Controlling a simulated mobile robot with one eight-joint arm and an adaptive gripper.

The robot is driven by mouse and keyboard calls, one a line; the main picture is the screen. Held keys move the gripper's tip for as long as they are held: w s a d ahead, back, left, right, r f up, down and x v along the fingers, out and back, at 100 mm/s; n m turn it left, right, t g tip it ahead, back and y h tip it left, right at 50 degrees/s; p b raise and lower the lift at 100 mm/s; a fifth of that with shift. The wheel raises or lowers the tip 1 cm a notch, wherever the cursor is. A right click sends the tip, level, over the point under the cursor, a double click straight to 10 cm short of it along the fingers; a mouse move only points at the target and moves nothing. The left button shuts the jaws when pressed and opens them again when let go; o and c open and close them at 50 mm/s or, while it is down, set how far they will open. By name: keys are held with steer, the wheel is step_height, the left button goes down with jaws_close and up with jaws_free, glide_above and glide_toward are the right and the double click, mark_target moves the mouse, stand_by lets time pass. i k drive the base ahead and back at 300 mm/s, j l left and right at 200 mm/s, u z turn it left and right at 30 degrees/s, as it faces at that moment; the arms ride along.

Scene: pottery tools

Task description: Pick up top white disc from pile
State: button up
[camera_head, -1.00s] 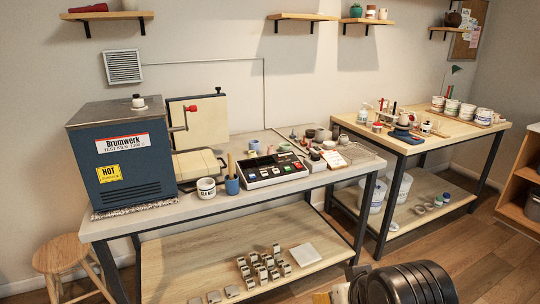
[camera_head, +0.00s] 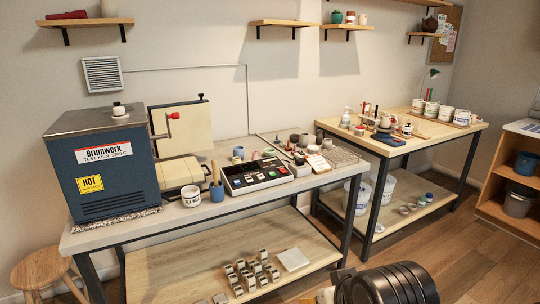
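I cannot make out a clear pile of white discs. A small white round piece with a dark top (camera_head: 119,109) sits on the kiln. Several small pale round items (camera_head: 405,210) lie on the lower shelf of the far table, too small to tell apart. A black ribbed rounded part (camera_head: 392,285), probably of my arm, shows at the bottom edge. My gripper's fingertips are not in view.
A stool (camera_head: 48,272) stands left. Wood floor (camera_head: 450,255) is clear at right.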

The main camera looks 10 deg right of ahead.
mark_target(310, 147)
steer(key=i+j+z, duration=1.3)
steer(key=j, duration=0.2)
steer(key=i+j+z, duration=0.25)
steer(key=j, duration=0.15)
steer(key=j+z, duration=0.3)
steer(key=j, duration=0.15)
